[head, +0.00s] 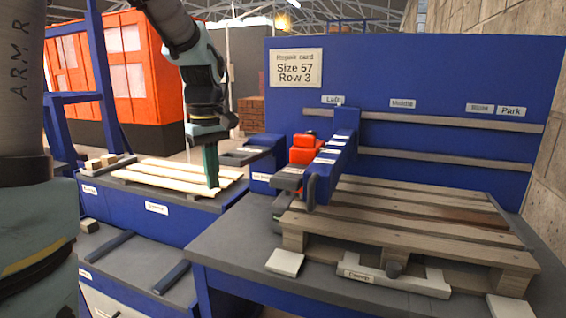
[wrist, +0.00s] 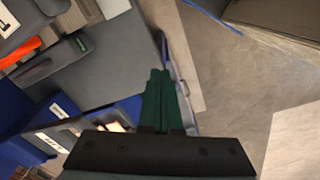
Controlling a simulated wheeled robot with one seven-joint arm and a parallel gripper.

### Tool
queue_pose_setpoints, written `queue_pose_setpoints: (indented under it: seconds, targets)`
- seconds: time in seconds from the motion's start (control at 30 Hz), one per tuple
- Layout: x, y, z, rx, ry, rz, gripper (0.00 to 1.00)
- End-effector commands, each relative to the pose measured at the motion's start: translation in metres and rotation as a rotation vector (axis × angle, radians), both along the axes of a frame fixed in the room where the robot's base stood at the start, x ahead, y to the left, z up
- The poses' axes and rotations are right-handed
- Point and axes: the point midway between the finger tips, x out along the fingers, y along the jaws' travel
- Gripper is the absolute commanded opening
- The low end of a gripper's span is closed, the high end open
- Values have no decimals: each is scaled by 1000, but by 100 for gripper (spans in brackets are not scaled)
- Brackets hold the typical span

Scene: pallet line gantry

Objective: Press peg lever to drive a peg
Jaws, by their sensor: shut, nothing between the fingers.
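My gripper (head: 213,187) is shut and empty, its green fingers pointing down. In the head view it overlaps the right end of the pale boards; its height above them is unclear. The fingers also show in the wrist view (wrist: 159,72). To its right stands the blue gantry arm (head: 341,150) with a red-orange block (head: 303,149) and grey parts at its near end. A dark grey bar (head: 248,156) sticks out left from a blue housing (head: 268,152), apart from my gripper. I cannot tell which part is the peg lever; the small labels are unreadable.
A wooden pallet (head: 393,217) lies on the grey bench (head: 235,243), with a clamp piece (head: 375,273) at its front. Pale boards (head: 170,172) lie on the left bench. The blue back panel (head: 400,80) carries two rails and a card reading Size 57, Row 3.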

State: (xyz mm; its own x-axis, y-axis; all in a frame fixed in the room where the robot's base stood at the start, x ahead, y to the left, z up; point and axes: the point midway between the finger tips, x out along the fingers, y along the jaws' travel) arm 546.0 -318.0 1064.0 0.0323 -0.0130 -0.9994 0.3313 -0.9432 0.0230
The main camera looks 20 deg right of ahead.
Motion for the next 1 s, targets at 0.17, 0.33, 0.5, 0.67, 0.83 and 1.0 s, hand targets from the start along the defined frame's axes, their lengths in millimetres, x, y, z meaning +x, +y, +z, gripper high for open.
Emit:
queue_pose_setpoints:
  seconds: [0.17, 0.33, 0.5, 0.67, 0.83, 1.0]
  targets:
    - [0, -73, 64, 11, 32, 167, 0]
    - [-15, -125, 117, 35, 58, 332, 0]
    - [-31, -152, 150, 56, 69, 439, 0]
    - [-37, -160, 160, 64, 73, 480, 0]
    - [-38, -160, 161, 65, 74, 484, 0]
    - [-38, -160, 160, 65, 74, 484, 0]
